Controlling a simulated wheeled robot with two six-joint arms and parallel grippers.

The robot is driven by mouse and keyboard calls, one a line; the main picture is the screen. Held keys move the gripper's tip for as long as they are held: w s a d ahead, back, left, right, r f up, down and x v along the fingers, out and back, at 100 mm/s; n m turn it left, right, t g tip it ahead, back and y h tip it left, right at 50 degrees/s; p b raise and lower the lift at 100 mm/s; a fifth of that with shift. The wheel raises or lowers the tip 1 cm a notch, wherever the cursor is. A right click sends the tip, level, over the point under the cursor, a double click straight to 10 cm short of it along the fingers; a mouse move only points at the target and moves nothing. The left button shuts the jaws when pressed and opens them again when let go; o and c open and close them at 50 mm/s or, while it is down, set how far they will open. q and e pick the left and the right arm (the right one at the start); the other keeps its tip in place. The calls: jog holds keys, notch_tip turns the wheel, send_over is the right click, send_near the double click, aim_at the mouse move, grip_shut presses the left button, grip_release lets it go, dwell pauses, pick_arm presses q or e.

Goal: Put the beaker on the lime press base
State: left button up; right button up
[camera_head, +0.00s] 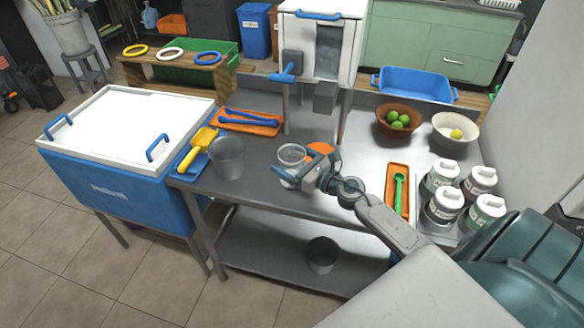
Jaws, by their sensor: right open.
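A clear beaker (291,153) stands upright on the metal table, near its front middle. My right gripper (288,177) reaches in from the right and is open at the beaker's lower front. Its fingers overlap the beaker in the picture, and I cannot tell if they touch it. Behind the gripper a round orange piece (320,148) lies on the table, partly hidden. A grey post with a blue handle (285,77) stands at the table's back; it looks like a press, but I cannot make out its base for sure. My left gripper is not in view.
An orange tray (250,122) with blue tongs lies behind. Bowls (399,120), a tray with a green tool (398,190) and several white-lidded jars (443,206) fill the right side.

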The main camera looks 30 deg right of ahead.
jog(key=c, duration=1.1)
